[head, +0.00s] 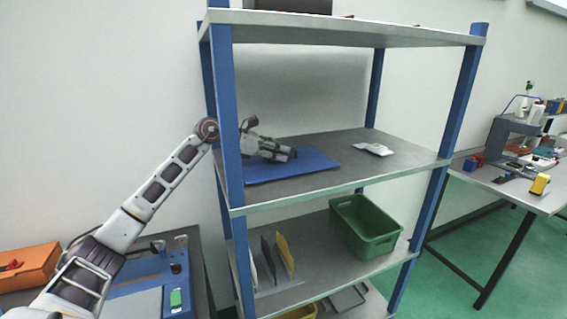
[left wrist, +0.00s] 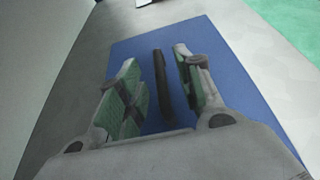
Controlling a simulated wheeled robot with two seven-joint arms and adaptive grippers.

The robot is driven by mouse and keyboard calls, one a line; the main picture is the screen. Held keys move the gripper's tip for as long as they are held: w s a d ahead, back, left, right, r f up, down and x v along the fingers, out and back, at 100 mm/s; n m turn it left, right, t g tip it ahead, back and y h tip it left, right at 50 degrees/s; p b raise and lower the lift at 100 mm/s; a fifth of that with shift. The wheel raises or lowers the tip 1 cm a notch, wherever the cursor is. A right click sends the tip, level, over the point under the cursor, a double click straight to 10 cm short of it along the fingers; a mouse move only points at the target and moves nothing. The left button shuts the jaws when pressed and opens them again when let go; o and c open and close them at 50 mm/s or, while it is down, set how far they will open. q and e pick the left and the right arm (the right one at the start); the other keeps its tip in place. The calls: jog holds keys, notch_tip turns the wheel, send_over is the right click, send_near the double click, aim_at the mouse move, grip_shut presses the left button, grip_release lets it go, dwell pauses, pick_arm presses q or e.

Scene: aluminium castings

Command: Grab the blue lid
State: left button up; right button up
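The blue lid (head: 315,161) is a flat blue panel lying on the middle shelf of the rack. In the left wrist view the lid (left wrist: 225,65) has a dark bar-shaped handle (left wrist: 160,80) standing on it. My left gripper (head: 290,154) reaches in past the rack's near-left post and hovers low over the lid. In the left wrist view its green-padded fingers (left wrist: 156,62) are apart, one on each side of the handle, with gaps showing. In the head view the gripper hides the handle. My right gripper is in neither view.
The blue rack post (head: 229,120) stands directly in front of my left wrist, and the upper shelf (head: 340,31) is above. A small white packet (head: 374,149) lies to the right of the lid. A green bin (head: 365,229) sits on the shelf below.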

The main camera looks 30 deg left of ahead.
pick_arm(q)
grip_shut()
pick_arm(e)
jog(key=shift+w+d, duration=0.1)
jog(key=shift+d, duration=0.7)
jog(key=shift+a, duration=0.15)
pick_arm(q)
jog(key=shift+r, duration=5.05)
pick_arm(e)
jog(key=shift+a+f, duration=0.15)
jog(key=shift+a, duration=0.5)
